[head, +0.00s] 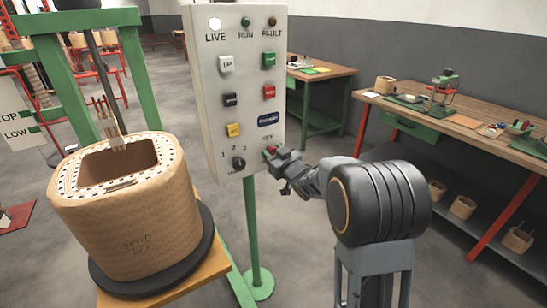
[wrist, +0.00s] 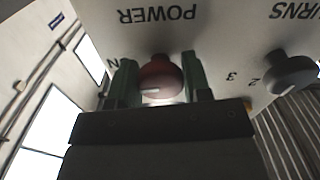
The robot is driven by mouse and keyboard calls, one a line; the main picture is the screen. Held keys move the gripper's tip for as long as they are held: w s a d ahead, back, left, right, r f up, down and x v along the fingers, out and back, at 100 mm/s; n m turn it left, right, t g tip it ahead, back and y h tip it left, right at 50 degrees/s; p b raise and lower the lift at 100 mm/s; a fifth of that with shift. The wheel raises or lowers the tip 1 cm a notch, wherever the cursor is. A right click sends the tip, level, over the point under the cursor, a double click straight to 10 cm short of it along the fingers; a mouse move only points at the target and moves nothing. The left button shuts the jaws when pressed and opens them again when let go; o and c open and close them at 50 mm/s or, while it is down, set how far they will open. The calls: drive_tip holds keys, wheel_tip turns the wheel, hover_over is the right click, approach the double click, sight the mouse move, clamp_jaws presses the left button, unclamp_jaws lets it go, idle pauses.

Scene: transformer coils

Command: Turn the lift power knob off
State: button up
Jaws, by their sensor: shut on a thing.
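The red power knob (head: 269,149) sits low on the right of the white control panel (head: 207,88). An OFF label shows just above it in the head view. My gripper (head: 273,153) is at the knob, its arm coming from the right. In the wrist view, the two green fingers (wrist: 157,75) stand on either side of the red knob (wrist: 160,76) and are shut on it. A white mark on the knob points left there, toward a partly hidden label ending in N. The word POWER appears upside down above the knob.
A black turns knob (head: 238,163) sits left of the power knob and also shows in the wrist view (wrist: 290,72). Several push buttons are above. A large wound coil (head: 135,225) stands at left. A workbench (head: 470,128) is at right.

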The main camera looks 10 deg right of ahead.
drive_tip(key=n+b, duration=0.4)
drive_tip(key=b, duration=0.1)
drive_tip(key=shift+f, duration=0.3)
drive_tip(key=n+b, duration=0.4)
drive_tip(key=n, duration=0.1)
drive_tip(key=shift+d+r, duration=0.1)
drive_tip(key=n+b, duration=0.4)
drive_tip(key=shift+r, duration=0.1)
drive_tip(key=shift+r+n+b, duration=0.1)
drive_tip(key=shift+n+b, duration=0.8)
drive_tip(key=shift+n, duration=0.8)
drive_tip(key=shift+r, duration=0.1)
drive_tip(key=o, duration=0.9)
drive_tip(key=p+v, duration=0.2)
drive_tip(key=v, duration=1.1)
drive_tip(key=shift+s, duration=0.35)
